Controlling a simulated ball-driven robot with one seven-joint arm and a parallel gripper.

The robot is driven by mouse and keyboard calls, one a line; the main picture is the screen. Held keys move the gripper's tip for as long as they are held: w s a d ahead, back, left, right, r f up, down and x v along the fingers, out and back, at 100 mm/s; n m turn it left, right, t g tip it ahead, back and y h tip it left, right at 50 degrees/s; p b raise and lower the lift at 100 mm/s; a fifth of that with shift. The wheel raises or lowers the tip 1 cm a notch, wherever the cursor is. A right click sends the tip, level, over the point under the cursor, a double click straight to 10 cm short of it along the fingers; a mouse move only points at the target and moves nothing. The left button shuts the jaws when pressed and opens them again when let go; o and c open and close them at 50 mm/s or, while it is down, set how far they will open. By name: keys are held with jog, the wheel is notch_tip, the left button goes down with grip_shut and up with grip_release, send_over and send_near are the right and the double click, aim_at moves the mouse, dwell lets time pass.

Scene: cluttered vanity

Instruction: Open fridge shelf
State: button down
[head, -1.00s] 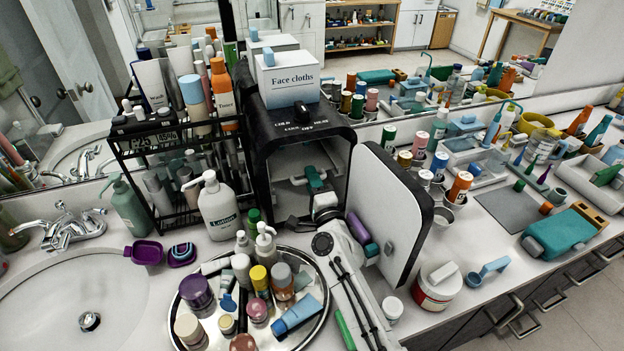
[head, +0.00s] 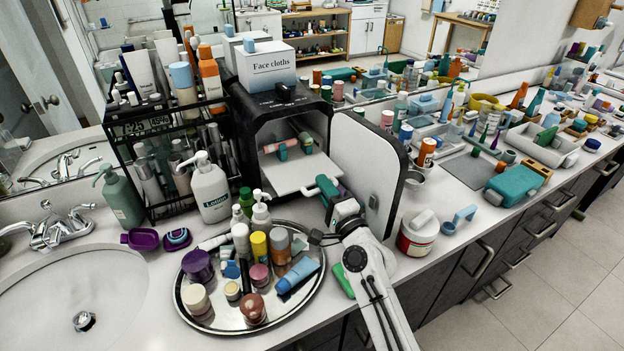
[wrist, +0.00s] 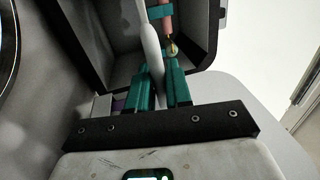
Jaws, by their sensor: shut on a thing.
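The small black fridge (head: 248,127) stands open in the middle of the head view, its white-lined door (head: 368,165) swung out to the right. Its white shelf (head: 290,176) sticks out of the front opening. A pinkish tube and teal pieces (head: 281,150) lie on the shelf inside. My gripper (head: 322,187) is at the shelf's front right edge, its teal fingers shut on it. In the wrist view the shelf (wrist: 151,48) shows edge-on as a pale strip between my fingers (wrist: 160,82). The fingertips' exact contact is partly hidden.
A round silver tray (head: 190,312) crowded with bottles and jars lies just left of my arm. A red-and-white tub (head: 416,236) stands right of the door. A black rack (head: 130,165) stands left of the fridge. Counter space in front of the fridge is tight.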

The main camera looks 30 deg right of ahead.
jog(key=shift+s, duration=0.9)
jog(key=c, duration=1.2)
grip_release()
jog(key=shift+s+f+b, duration=0.35)
jog(key=shift+s, duration=1.4)
jog(key=shift+s+f+b, duration=0.35)
jog(key=shift+s+b, duration=0.05)
jog(key=shift+s, duration=1.4)
jog(key=shift+s+f+b, duration=0.35)
jog(key=shift+s, duration=1.4)
